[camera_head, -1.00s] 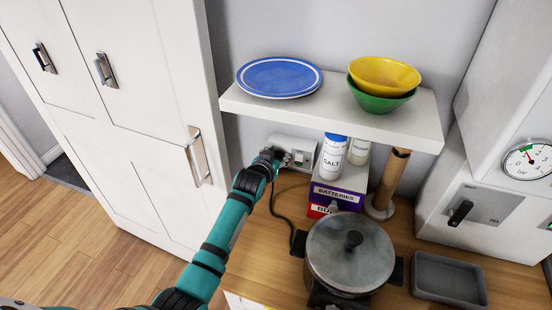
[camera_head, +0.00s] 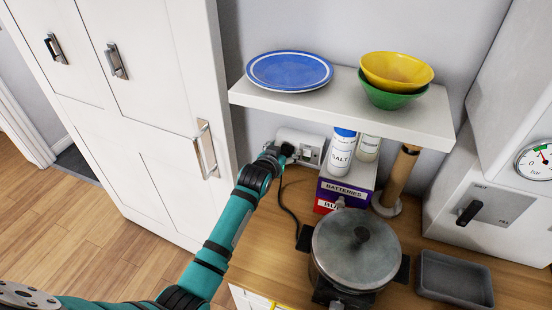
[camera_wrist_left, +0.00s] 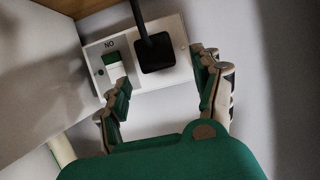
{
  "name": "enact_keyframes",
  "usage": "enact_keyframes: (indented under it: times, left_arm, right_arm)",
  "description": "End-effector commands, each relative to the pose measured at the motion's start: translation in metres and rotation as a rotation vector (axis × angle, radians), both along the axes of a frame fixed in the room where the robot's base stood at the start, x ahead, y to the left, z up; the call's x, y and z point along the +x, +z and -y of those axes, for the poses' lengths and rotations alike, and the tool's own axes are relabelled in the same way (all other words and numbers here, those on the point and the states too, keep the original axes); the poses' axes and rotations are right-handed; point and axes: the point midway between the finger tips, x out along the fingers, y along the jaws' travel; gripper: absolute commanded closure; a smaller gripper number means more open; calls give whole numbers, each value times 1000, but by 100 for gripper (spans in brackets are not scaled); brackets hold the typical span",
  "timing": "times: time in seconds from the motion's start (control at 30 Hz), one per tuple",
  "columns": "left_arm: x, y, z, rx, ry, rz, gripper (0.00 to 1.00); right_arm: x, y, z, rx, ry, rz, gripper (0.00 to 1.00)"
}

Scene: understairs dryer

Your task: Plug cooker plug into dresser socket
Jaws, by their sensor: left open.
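The black cooker plug (camera_wrist_left: 157,55) sits against the white socket plate (camera_wrist_left: 178,72) in the left wrist view, its cable running up in the picture. It looks seated, but its pins are hidden. My left gripper (camera_wrist_left: 163,78) is open, with one finger on either side of the plug and visible gaps to it. The left finger is close to a green-and-white switch (camera_wrist_left: 114,70). In the head view my left gripper (camera_head: 284,151) is at the wall socket (camera_head: 311,151) and partly covers it. The black cable (camera_head: 288,203) runs down to the cooker (camera_head: 328,291) under a pot. My right gripper is out of view.
A white shelf (camera_head: 340,112) with a blue plate (camera_head: 290,70) and bowls (camera_head: 395,78) overhangs the socket. The salt container (camera_head: 341,155) and batteries box (camera_head: 347,192) stand right of it. A white cupboard (camera_head: 150,120) is left. The pot (camera_head: 355,250) stands in front.

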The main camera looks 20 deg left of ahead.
Motion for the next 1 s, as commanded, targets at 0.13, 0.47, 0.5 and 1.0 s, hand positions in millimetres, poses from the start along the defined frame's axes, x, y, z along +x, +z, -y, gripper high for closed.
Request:
enact_keyframes:
  times: [0.13, 0.47, 0.5, 1.0]
  left_arm:
    - [-29, 12, -1, 1, 0, 2, 33]
    - [-82, 33, -3, 0, 0, -1, 33]
    - [-85, 35, -3, 0, 0, 0, 33]
    - [-183, -22, -5, 37, -17, -255, 33]
  right_arm:
    - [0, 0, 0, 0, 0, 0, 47]
    - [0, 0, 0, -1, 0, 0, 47]
    - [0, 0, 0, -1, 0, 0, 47]
    - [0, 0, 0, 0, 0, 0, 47]
